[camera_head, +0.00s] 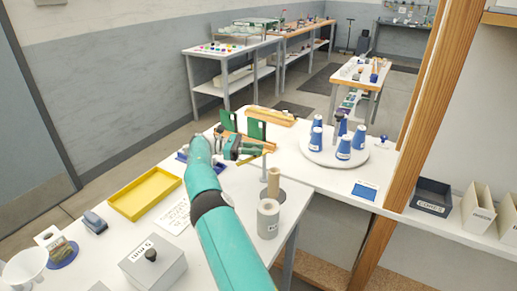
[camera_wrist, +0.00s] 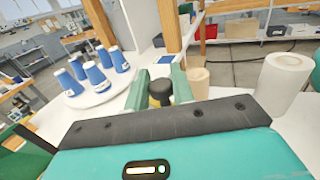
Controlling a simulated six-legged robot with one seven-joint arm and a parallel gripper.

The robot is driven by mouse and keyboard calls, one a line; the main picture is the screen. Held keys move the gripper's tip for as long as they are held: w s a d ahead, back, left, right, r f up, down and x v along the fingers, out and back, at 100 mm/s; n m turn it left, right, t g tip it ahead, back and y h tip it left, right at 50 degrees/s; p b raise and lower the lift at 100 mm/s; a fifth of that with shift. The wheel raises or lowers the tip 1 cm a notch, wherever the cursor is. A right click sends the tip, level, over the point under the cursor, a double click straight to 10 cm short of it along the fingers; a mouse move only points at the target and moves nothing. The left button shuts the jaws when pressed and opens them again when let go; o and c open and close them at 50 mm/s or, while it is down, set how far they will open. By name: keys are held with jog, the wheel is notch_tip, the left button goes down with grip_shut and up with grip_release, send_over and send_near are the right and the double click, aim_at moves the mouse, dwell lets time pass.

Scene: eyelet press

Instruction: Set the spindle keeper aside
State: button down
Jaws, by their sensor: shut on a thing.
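My gripper (camera_head: 262,150) is above the white table, near the upright tan roll. In the wrist view its two green fingers (camera_wrist: 159,86) are shut on a small round black-topped piece with a yellowish lower part (camera_wrist: 160,93), which looks like the spindle keeper. In the head view the held piece is too small and hidden to make out. The tan roll (camera_head: 274,181) stands on a dark round base just below and right of the gripper; it also shows in the wrist view (camera_wrist: 197,84), right of the fingers.
A grey-white roll (camera_head: 268,219) stands in front of the tan roll. Several blue cones stand on a round white turntable (camera_head: 322,160) to the right. A yellow tray (camera_head: 144,194) and a grey box (camera_head: 152,265) are at the left. A blue-and-white card (camera_head: 365,191) lies right.

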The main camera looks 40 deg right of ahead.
jog(key=shift+d+r, duration=0.1)
jog(key=c, duration=1.2)
grip_release()
jog(key=r, duration=0.3)
jog(key=shift+s+a+r, duration=0.15)
jog(key=shift+a+r, duration=0.05)
jog(key=shift+r, duration=0.1)
jog(key=s+a+r, duration=0.2)
jog(key=s+r, duration=0.1)
jog(key=s, duration=0.1)
jog(key=s+a+r, duration=0.2)
jog(key=s+r, duration=0.1)
jog(key=s, duration=0.1)
jog(key=s+a+r, duration=0.2)
jog(key=s+r, duration=0.1)
jog(key=shift+s+a+r, duration=0.15)
jog(key=shift+s+a, duration=0.25)
